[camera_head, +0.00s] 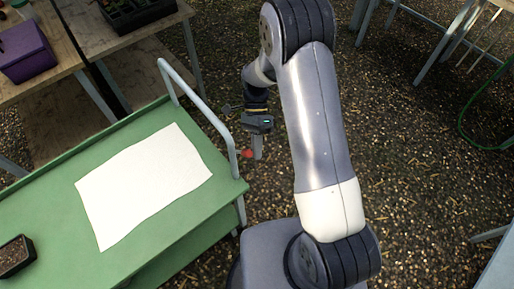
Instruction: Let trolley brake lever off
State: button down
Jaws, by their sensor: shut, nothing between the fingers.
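The green trolley (40,222) fills the lower left, with a grey tubular handle (205,108) rising at its right end. A small red knob (247,154), which looks like the end of the brake lever, shows beside the foot of the handle. The rest of the lever is hidden or too small to make out. My gripper (258,155) points down just right of the red knob, its fingers shut and empty. I cannot tell whether it touches the knob.
A white sheet (145,183) and a small dark tray of soil (16,256) lie on the trolley top. Wooden benches with a purple crate (26,52) stand at the upper left. A green hose (462,125) lies at the right. Gravelly floor right of my arm is mostly clear.

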jog(key=shift+r+p, duration=0.35)
jog(key=shift+r, duration=0.3)
jog(key=shift+f, duration=0.1)
jog(key=w+d+r+b, duration=0.2)
jog(key=w+d+r, duration=0.1)
jog(key=w, duration=0.5)
jog(key=shift+d+r+b, duration=0.15)
jog(key=shift+r+b, duration=0.2)
jog(key=shift+r, duration=0.2)
